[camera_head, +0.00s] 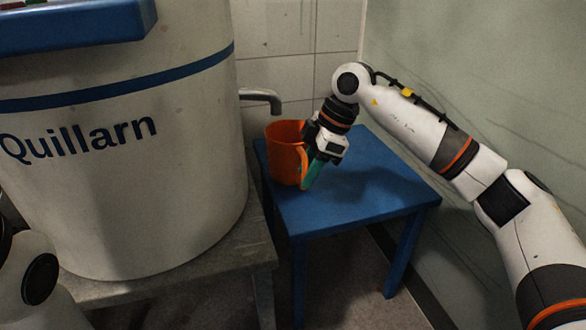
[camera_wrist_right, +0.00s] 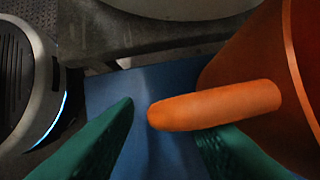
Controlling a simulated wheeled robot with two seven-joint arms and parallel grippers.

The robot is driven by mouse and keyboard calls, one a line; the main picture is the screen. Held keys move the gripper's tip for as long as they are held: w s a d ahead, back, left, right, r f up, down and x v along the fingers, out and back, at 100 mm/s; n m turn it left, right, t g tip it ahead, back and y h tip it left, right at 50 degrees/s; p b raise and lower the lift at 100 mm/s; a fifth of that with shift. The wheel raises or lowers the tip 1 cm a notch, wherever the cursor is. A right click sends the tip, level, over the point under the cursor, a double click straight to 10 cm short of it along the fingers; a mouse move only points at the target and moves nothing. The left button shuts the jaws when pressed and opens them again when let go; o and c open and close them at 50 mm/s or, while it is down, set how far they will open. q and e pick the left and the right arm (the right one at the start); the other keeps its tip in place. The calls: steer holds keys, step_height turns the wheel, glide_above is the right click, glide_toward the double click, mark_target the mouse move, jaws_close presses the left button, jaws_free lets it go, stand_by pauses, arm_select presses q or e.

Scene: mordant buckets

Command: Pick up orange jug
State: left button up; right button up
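The orange jug (camera_head: 284,150) stands upright on the blue table, near its back left corner. Its handle points toward my right gripper (camera_head: 311,176). In the right wrist view the jug body (camera_wrist_right: 300,75) fills the right side, and its orange handle (camera_wrist_right: 225,104) reaches left into the gap between the green fingers. My right gripper (camera_wrist_right: 166,118) is open there. The handle overlaps the right finger; a clear gap shows between the handle and the left finger. Whether either finger touches it, I cannot tell. My left gripper is not in view.
The blue table (camera_head: 370,190) is otherwise bare to the right. A large white barrel marked Quillarn (camera_head: 130,190) stands on a grey stand (camera_head: 225,255) to the left. A metal tap (camera_head: 262,97) juts out behind the jug. A green wall (camera_head: 480,60) bounds the right.

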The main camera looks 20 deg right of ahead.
steer(key=shift+f, duration=0.15)
jaws_close()
stand_by(0.5)
